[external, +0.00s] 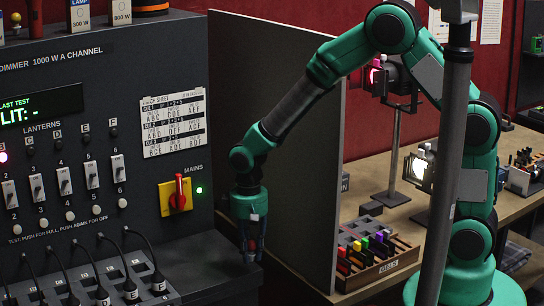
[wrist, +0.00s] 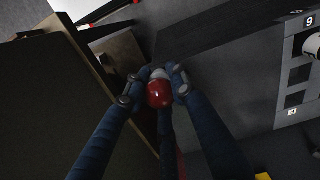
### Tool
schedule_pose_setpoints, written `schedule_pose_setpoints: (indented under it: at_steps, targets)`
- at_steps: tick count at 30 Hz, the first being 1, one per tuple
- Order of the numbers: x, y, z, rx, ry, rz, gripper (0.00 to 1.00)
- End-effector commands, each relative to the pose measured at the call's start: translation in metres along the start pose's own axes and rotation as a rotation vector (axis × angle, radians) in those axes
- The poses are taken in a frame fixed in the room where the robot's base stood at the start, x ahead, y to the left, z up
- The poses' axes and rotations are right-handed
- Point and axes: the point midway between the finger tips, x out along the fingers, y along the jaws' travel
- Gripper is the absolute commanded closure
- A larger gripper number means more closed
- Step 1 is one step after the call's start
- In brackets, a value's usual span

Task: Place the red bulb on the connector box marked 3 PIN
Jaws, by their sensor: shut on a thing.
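My gripper (external: 250,256) hangs pointing down at the right end of the dark shelf, in front of the control panel, next to the grey partition. In the external view only a little red shows between the fingers. I cannot make out a connector box marked 3 PIN in either view.
The dimmer panel (external: 110,75) has a yellow mains switch (external: 176,197) with a red handle. A plug strip (external: 95,280) with several black cables lies at lower left. Behind the partition (external: 285,120), a wooden bench holds a GELS rack (external: 378,262) and lamps.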

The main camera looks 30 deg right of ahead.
Motion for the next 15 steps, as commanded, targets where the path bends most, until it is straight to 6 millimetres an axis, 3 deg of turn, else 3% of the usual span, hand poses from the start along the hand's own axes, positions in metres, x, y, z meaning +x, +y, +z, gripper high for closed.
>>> schedule_pose_setpoints:
  at_steps: [8,15]
  targets:
    - [0.001,-0.002,-0.009,0.000,0.000,0.000,0.94]
    - [0.004,-0.008,-0.041,0.000,0.000,0.000,0.94]
